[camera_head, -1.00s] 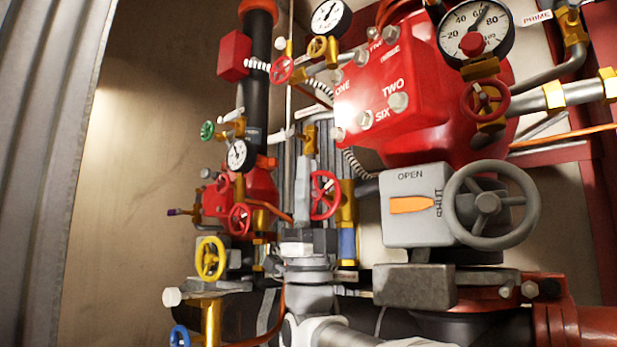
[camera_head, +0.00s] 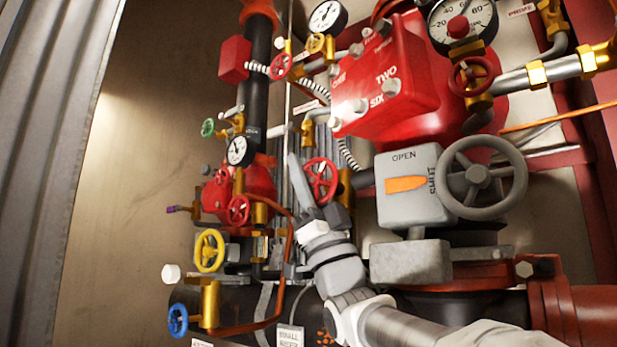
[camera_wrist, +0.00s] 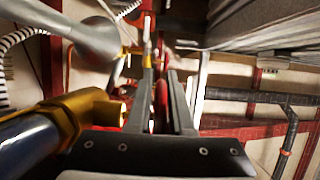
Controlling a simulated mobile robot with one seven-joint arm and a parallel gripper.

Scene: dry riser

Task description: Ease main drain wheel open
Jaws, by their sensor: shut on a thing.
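A red handwheel (camera_head: 321,180) with open spokes stands at the centre of the pipework in the head view. I take it as the main drain wheel; I can read no label naming it. My gripper (camera_head: 312,190) is tilted against its left and lower side. In the wrist view, the red wheel (camera_wrist: 162,95) shows edge-on as a narrow strip between the two grey fingers of my gripper (camera_wrist: 161,80). The fingers are shut on its rim. The wheel's lower part and hub are partly hidden by my gripper in the head view.
A grey valve box (camera_head: 412,205) marked OPEN and SHUT, with a grey handwheel (camera_head: 482,178), stands close on the right. A yellow wheel (camera_head: 209,251), a blue wheel (camera_head: 178,320) and a smaller red wheel (camera_head: 238,210) are on the left. A brass fitting (camera_wrist: 85,112) is close in the wrist view.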

